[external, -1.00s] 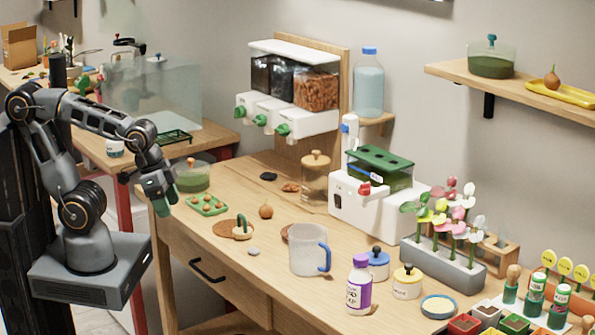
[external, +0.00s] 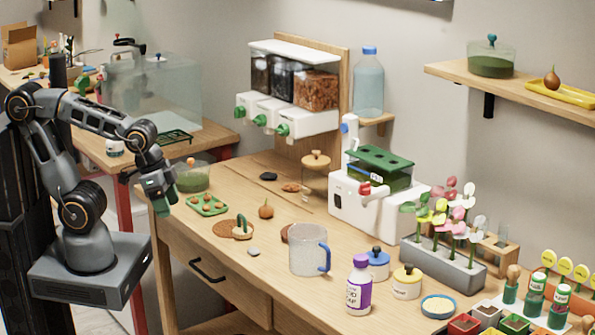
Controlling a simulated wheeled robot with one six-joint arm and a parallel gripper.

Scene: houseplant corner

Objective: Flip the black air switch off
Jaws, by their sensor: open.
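The white unit (external: 350,212) with a green-lidded tank (external: 381,166) stands at the back of the wooden bench. A small dark spot (external: 337,199) on its front face may be the black air switch; it is too small to tell its position. A red knob (external: 366,189) sits near it on the unit. My gripper (external: 164,205) hangs pointing down at the left end of the bench, far left of the unit. It touches nothing that I can see and appears empty.
A green tray (external: 207,205) of small round items and a glass bowl (external: 193,177) are close to my gripper.

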